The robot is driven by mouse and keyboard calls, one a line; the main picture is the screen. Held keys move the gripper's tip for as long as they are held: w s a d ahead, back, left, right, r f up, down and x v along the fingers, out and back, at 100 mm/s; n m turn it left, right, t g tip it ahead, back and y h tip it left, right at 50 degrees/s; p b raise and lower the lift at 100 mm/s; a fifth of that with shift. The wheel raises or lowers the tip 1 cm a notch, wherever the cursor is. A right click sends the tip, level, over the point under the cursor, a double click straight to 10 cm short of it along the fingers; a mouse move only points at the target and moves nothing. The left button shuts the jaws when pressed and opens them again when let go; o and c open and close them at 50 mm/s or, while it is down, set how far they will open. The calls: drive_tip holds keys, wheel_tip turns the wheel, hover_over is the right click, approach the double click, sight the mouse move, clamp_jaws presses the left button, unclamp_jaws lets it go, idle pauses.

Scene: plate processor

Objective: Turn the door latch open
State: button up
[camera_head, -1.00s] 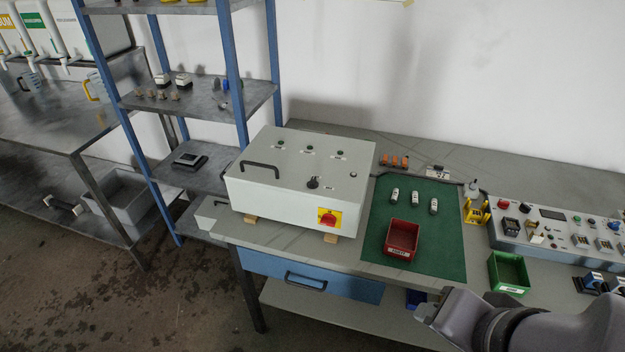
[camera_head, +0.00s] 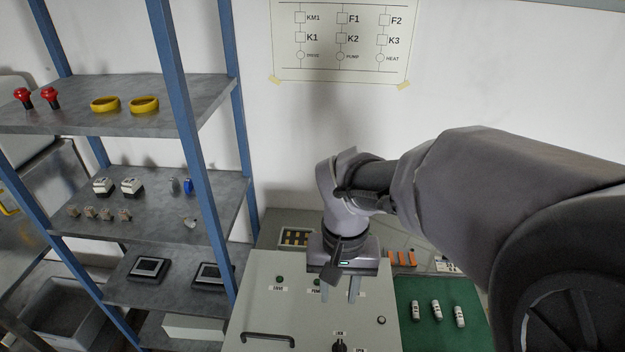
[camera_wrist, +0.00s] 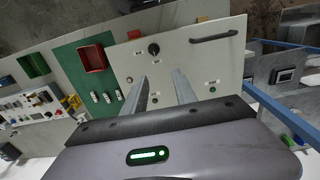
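The door latch is a black rotary knob (camera_head: 339,346) on the pale grey cabinet door (camera_head: 262,300). In the head view it is at the bottom edge and partly cut off. In the wrist view the knob (camera_wrist: 154,49) shows whole on the door (camera_wrist: 200,60), just beyond my fingertips. My gripper (camera_head: 340,296) is over the far part of the door, above the knob in the picture. In the wrist view my gripper (camera_wrist: 160,76) has its two fingers apart with nothing between them. It does not touch the knob.
A black bar handle (camera_head: 268,338) stands up from the door at the left. A green mat (camera_head: 445,335) with several small white parts lies to the right. A blue-posted shelf (camera_head: 190,120) stands left, close to the cabinet. A red bin (camera_wrist: 94,57) shows beside the cabinet.

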drive_tip(key=b, duration=0.3)
hover_over(340, 345)
wheel_tip(340, 345, down, 6)
wheel_tip(340, 345, down, 11)
drive_tip(key=b, duration=0.2)
drive_tip(key=shift+b, duration=0.35)
clamp_jaws()
